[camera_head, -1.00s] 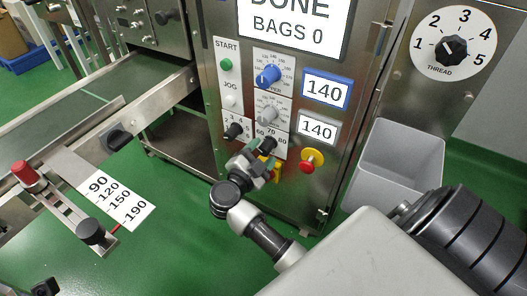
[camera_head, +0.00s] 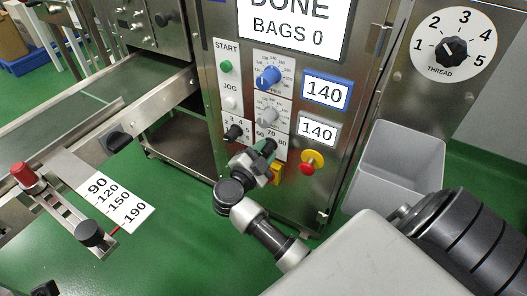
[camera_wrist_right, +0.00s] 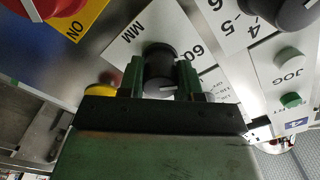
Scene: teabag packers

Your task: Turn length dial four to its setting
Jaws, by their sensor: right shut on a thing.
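The length dial is a black knob on a white plate (camera_head: 280,152) marked 60, 70, 80, low on the steel machine front. My right gripper (camera_head: 262,152) is at this knob and hides most of it in the head view. In the right wrist view the black knob (camera_wrist_right: 160,70) sits between the two green fingers of my right gripper (camera_wrist_right: 160,80), which is shut on it. A white pointer line shows on the knob; the plate around it reads MM and 60. The exact setting is hard to read. My left gripper is not in view.
A red emergency button (camera_head: 311,163) on yellow is right of the dial. Another black knob (camera_head: 234,132), a grey knob (camera_head: 268,115) and a blue knob (camera_head: 268,76) are close by. Displays (camera_head: 326,90) read 140. A grey bin (camera_head: 400,165) stands to the right.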

